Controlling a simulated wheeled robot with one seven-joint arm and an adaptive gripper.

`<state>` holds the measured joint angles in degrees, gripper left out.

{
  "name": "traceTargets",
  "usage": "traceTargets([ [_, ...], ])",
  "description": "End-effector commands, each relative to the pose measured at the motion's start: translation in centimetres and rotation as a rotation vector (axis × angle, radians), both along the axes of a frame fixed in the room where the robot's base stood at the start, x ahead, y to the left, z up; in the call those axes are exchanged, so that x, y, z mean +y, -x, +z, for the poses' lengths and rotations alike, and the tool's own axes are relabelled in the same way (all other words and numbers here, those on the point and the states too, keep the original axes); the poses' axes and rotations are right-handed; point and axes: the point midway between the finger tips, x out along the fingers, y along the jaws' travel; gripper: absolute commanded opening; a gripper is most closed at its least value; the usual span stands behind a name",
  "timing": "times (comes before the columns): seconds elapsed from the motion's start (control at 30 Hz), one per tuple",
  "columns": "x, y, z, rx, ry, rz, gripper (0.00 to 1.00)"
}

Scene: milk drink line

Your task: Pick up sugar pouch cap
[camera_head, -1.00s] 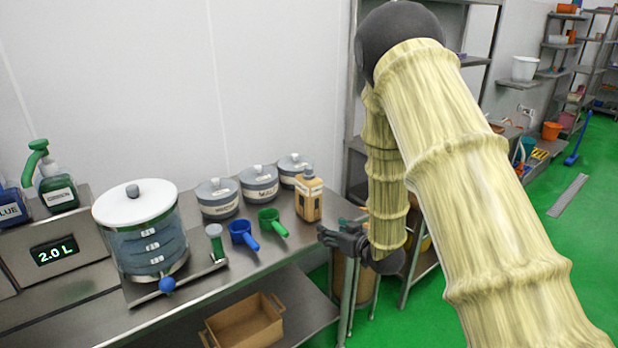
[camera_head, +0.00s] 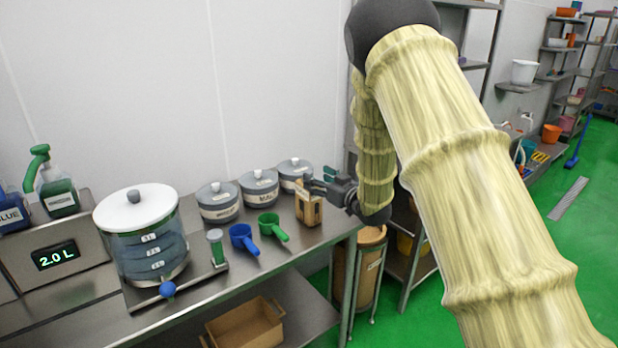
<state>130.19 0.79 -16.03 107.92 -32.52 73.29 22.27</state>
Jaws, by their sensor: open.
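The sugar pouch (camera_head: 307,209), a tan carton-like pouch with a pale label, stands upright near the right end of the steel counter. My gripper (camera_head: 313,187) is open and reaches in from the right at the level of the pouch's top. Its fingers overlap the top of the pouch in the picture. The cap is mostly hidden behind or between the fingers. I cannot tell whether the fingers touch it.
Grey lidded tubs (camera_head: 259,187) stand close behind and left of the pouch. A green scoop (camera_head: 270,224) and a blue scoop (camera_head: 242,238) lie in front. A clear tank (camera_head: 147,247) stands further left. The counter's right front corner is clear.

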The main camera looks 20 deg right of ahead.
Motion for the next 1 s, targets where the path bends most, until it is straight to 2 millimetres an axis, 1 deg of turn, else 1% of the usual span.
traceTargets([
  [0.13, 1.1, -1.7, 0.6, -0.001, 0.002, 0.002, 0.59],
  [0.33, 1.8, -3.7, 0.4, 0.0, 0.0, 0.0, 0.59],
  [0.47, 2.0, -4.2, 0.3, -0.001, 0.0, -0.001, 0.59],
  [0.67, 2.0, -4.2, 0.3, 0.0, 0.0, -0.001, 0.59],
  [0.7, 2.0, -4.2, 0.3, 0.0, 0.0, -0.001, 0.52],
  [0.87, 2.0, -4.2, 0.3, 0.0, 0.0, -0.001, 0.23],
  [0.97, 2.0, -4.2, 0.3, 0.0, 0.0, -0.001, 0.22],
  [1.0, 2.0, -4.2, 0.3, 0.0, 0.0, -0.001, 0.2],
])
